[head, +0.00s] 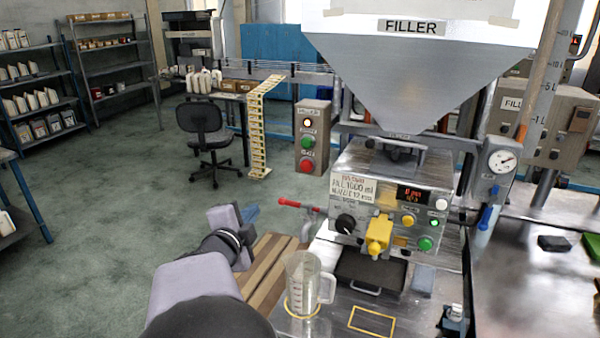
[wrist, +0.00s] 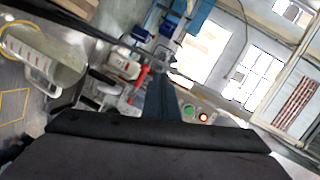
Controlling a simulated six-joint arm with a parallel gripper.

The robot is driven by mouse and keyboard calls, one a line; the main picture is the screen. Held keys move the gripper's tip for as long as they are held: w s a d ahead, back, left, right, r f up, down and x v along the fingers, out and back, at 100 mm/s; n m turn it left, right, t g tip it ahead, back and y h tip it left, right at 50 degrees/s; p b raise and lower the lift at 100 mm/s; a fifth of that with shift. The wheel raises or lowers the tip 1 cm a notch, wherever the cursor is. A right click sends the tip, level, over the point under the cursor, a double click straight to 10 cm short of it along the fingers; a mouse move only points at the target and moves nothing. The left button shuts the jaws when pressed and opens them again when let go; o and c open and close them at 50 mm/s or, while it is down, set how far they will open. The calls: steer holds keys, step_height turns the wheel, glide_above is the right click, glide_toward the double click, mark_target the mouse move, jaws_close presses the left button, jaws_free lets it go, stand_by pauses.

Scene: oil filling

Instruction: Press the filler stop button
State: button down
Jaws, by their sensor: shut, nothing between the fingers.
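The grey filler button box (head: 313,120) stands behind the filler in the head view. It has a lit lamp (head: 307,122) on top, a green button (head: 308,142) in the middle and a red button (head: 307,166) at the bottom. My gripper (head: 251,213) is shut and empty, left of and nearer than the box, apart from it. In the wrist view my dark blue fingers (wrist: 160,98) point toward the scene. The green button (wrist: 188,109) and lit lamp (wrist: 203,117) show just right of them; the red button cannot be made out there.
A red-handled lever (head: 298,205) lies between my gripper and the filler control panel (head: 388,195). A yellow nozzle (head: 379,235) juts from the panel. Open floor is to the left.

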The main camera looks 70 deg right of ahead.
steer(key=s+d+r+m+g+h, duration=0.1)
steer(key=s+r+m+g+h, duration=0.1)
steer(key=s+r+m, duration=0.3)
steer(key=shift+s+m+g+h, duration=0.3)
steer(key=shift+m+g, duration=0.2)
steer(key=shift+g, duration=0.4)
steer(key=shift+d, duration=0.2)
steer(key=p, duration=0.5)
glide_toward(305, 166)
steer(key=d, duration=0.5)
steer(key=shift+s+d+r, duration=0.1)
steer(key=shift+s, duration=0.05)
steer(key=shift+d+p, duration=0.45)
steer(key=shift+d, duration=0.2)
